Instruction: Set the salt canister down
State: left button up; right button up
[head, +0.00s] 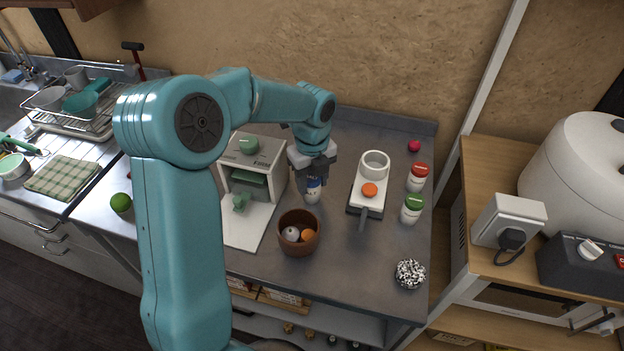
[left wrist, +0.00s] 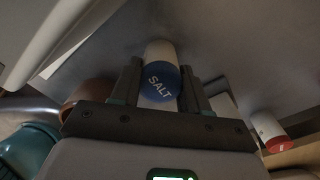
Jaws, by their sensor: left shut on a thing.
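The salt canister (head: 313,194) is white with a blue part, above or on the grey worktop (head: 345,262). My left gripper (head: 313,177) is shut on it from above, with the lower part showing below the fingers. In the left wrist view the canister (left wrist: 162,80) sits between the two fingers, its blue end marked SALT facing the camera. I cannot tell whether its base touches the worktop. My right gripper is not in view.
A brown bowl (head: 284,243) holding round items stands just in front of the canister. A white-and-green machine (head: 268,160) is to its left. Red-lidded (head: 417,182) and green-lidded (head: 410,214) jars stand beyond.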

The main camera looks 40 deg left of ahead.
aim_at(312, 178)
pick_arm(q)
jog(key=shift+d+r, duration=0.1)
jog(key=o, duration=1.1)
jog(key=shift+f, duration=0.2)
jog(key=shift+r, duration=0.35)
notch_tip(312, 178, up, 12)
jog(key=p, duration=0.1)
jog(key=shift+f, duration=0.15)
jog(key=shift+s, duration=0.1)
